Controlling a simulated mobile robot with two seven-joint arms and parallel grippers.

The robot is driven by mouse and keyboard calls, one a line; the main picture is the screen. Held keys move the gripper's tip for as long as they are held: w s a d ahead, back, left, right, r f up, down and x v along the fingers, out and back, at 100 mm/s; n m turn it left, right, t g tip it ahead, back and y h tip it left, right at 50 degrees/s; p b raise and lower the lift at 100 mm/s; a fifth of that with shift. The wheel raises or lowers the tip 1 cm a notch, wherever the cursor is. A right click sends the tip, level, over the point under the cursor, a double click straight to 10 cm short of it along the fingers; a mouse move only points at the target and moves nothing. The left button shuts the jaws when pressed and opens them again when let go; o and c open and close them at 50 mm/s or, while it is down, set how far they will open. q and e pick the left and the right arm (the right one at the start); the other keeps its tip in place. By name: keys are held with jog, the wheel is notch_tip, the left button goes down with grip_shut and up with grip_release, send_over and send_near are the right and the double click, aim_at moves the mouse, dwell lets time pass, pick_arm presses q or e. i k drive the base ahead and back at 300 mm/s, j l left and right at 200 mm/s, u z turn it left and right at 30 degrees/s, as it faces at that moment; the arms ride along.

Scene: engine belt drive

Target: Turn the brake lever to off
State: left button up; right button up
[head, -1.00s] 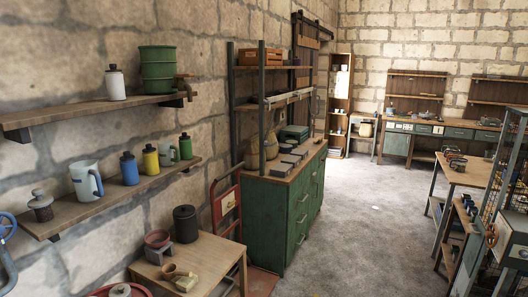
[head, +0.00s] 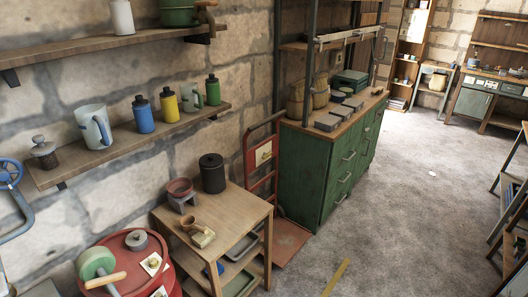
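I cannot make out the brake lever for certain. At the bottom left, a red drum (head: 77,270) carries a green wheel (head: 96,263) and a light wooden handle (head: 106,280) on its top. Small cards (head: 153,264) with a yellow mark lie there too. A blue handwheel (head: 9,172) on a blue pipe is cut by the left edge. I cannot tell whether any of these belongs to the brake. Neither of my grippers is in view.
A small wooden table (head: 226,214) holds a black canister (head: 212,173) and a red bowl (head: 180,187). Wall shelves (head: 70,172) hold bottles and mugs. A red hand truck (head: 263,155) leans beside the green cabinet (head: 308,170). The grey floor (head: 400,190) right of it is open.

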aim_at(266, 155)
jog(key=i+l+u, duration=0.15)
jog(key=i+l, duration=0.2)
jog(key=i+l+u, duration=0.15)
jog(key=i+l, duration=0.15)
jog(key=l, duration=0.2)
jog(key=i+l+u, duration=0.1)
jog(key=u, duration=0.35)
jog(key=l+u, duration=0.25)
jog(key=u, duration=0.2)
jog(key=i+l+u, duration=0.1)
jog(key=l+u, duration=0.15)
jog(key=u, duration=0.2)
jog(key=l+u, duration=0.5)
jog(key=l, duration=0.85)
jog(key=k+l+u, duration=0.1)
jog(key=l, duration=0.25)
jog(key=k+l, duration=0.15)
jog(key=l, duration=0.25)
jog(key=i+l, duration=0.4)
jog(key=l, duration=0.25)
